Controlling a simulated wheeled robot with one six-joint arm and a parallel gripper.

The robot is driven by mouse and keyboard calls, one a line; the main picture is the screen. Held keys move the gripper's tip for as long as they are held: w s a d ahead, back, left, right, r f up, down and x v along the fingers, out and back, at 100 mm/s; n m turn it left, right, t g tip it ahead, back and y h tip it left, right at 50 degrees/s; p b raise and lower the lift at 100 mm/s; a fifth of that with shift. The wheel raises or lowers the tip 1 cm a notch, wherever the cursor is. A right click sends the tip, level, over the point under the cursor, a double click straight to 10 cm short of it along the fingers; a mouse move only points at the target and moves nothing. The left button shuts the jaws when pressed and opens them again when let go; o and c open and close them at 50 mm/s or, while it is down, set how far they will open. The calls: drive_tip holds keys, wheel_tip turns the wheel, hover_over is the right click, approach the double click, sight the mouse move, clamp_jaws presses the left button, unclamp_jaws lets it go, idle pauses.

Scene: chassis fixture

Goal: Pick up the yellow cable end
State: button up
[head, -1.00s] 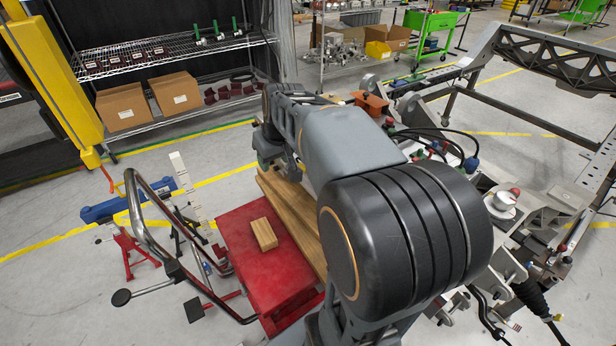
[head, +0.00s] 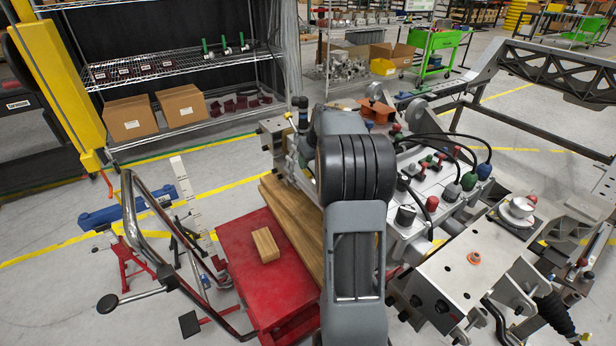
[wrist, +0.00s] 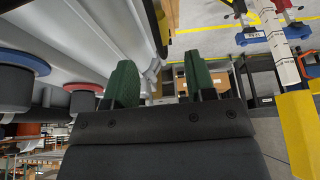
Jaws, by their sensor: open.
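My gripper (wrist: 160,82) shows in the wrist view with two green fingertips spread apart and nothing between them. In the head view it is hidden behind my arm. I cannot make out a yellow cable end for certain in either view. A small yellow spot (head: 289,116) shows at the upper left end of the chassis fixture in the head view, too small to identify. In the wrist view, a dark cylinder with a blue ring (wrist: 20,65) and one with a red ring (wrist: 83,90) stick out of a pale surface, left of my fingers.
The grey chassis fixture (head: 455,270) carries several connectors and black cables right of my arm. A red table (head: 240,250) holds a small wooden block (head: 265,245) and long wooden planks (head: 290,222). A yellow column (head: 55,85) stands at the left. Open floor lies around these.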

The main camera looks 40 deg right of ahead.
drive_tip(key=shift+x, duration=2.8)
drive_tip(key=shift+w+a+r, duration=0.1)
drive_tip(key=shift+a, duration=0.05)
clamp_jaws()
